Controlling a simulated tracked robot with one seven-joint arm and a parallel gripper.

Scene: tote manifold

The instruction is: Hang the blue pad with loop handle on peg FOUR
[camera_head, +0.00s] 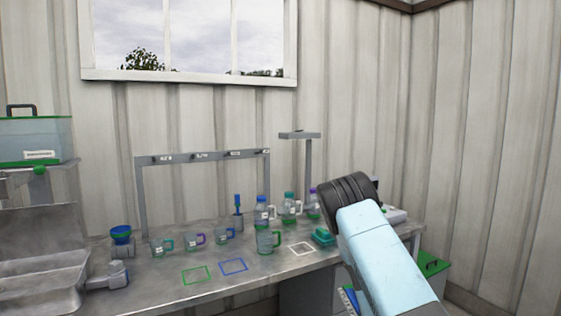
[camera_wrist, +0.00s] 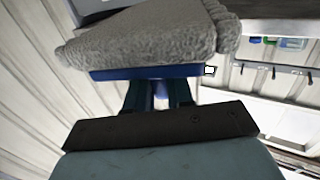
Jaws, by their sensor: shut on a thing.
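In the wrist view my gripper (camera_wrist: 160,95) is shut on the blue pad (camera_wrist: 150,72), which has a thick grey fleecy face. The fingers close on its blue side; its loop handle is mostly hidden between them. The grey peg rail (camera_head: 205,156) stands at the back of the bench, left of my arm. It carries several pegs with small labels that I cannot read surely. The rail also shows tilted at the right of the wrist view (camera_wrist: 285,68), apart from the pad.
Air above the bench is clear.

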